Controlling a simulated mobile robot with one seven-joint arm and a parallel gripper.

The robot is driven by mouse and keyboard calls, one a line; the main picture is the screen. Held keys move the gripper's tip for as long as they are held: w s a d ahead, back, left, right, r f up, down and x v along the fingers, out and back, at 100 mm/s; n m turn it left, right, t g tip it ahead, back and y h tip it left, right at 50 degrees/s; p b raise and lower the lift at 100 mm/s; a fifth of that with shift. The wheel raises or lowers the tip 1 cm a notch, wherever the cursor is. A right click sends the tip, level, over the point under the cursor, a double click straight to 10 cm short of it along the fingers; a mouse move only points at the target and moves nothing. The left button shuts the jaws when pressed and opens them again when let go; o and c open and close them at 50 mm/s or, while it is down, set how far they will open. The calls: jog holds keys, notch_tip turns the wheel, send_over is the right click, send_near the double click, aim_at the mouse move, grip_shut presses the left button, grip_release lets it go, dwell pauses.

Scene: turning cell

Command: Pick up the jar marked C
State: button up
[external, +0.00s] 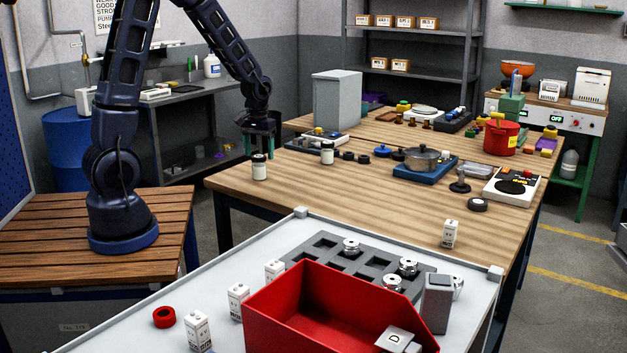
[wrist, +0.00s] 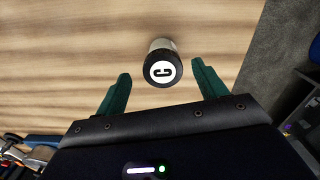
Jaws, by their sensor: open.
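The jar marked C (wrist: 162,67) shows from above in the wrist view, with a black lid and a white disc bearing the letter. A white jar with a black lid (external: 259,171), apparently this one, stands upright near the left edge of the wooden table in the external view. My gripper (external: 260,156) is just above it, pointing down. In the wrist view my gripper (wrist: 161,72) is open, its green fingers spread to either side of the jar's lid with gaps on both sides. Nothing is held.
A similar jar (external: 327,154) stands to the right. Behind it are a grey box (external: 338,98) and a dark tray of parts (external: 316,141). A pot (external: 422,160) on a blue base stands further right. The wooden table (external: 330,195) is clear in front of the jars.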

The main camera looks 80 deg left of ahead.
aim_at(259, 167)
jog(key=shift+s+a+f, duration=0.1)
jog(key=shift+s+f, duration=0.05)
jog(key=shift+f, duration=2.65)
jog(key=c, duration=1.1)
jog(key=shift+r, duration=0.15)
